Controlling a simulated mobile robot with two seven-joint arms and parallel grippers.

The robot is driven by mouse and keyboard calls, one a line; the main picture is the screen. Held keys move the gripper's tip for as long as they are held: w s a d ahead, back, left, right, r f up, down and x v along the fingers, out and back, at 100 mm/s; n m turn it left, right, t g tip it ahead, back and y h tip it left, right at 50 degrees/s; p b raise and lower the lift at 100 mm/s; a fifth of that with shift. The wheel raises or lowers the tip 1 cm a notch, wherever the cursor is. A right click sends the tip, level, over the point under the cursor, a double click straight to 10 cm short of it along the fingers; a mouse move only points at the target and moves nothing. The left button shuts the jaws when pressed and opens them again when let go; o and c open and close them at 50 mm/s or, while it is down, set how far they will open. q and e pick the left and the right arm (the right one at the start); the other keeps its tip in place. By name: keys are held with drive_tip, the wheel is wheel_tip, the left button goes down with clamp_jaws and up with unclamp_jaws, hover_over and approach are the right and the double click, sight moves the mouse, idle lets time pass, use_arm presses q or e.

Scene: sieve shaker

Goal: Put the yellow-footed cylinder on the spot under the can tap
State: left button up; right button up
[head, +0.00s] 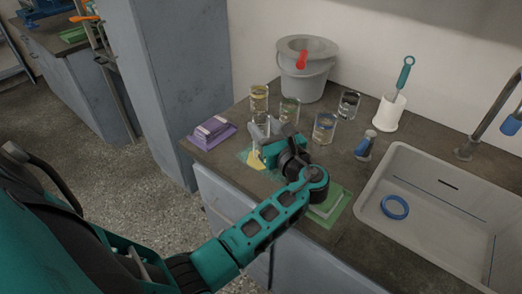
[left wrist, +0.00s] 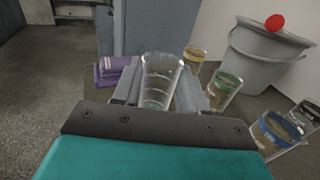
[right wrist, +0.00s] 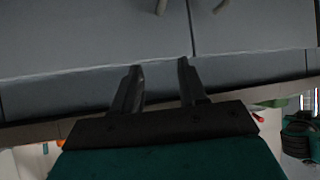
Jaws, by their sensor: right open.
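My right gripper (right wrist: 160,85) is open and empty, facing grey cabinet fronts. I cannot make out a can tap or a spot under it.
Several banded glasses stand close behind, one with a yellow band (head: 259,98), one blue (head: 325,128). A grey bucket (head: 306,84) with a red item is behind them. A purple stack (head: 211,132) is left. A green tray (head: 335,212) and a sink (head: 440,165) are right.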

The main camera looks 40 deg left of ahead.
use_arm(q)
clamp_jaws()
drive_tip(key=shift+r, duration=0.15)
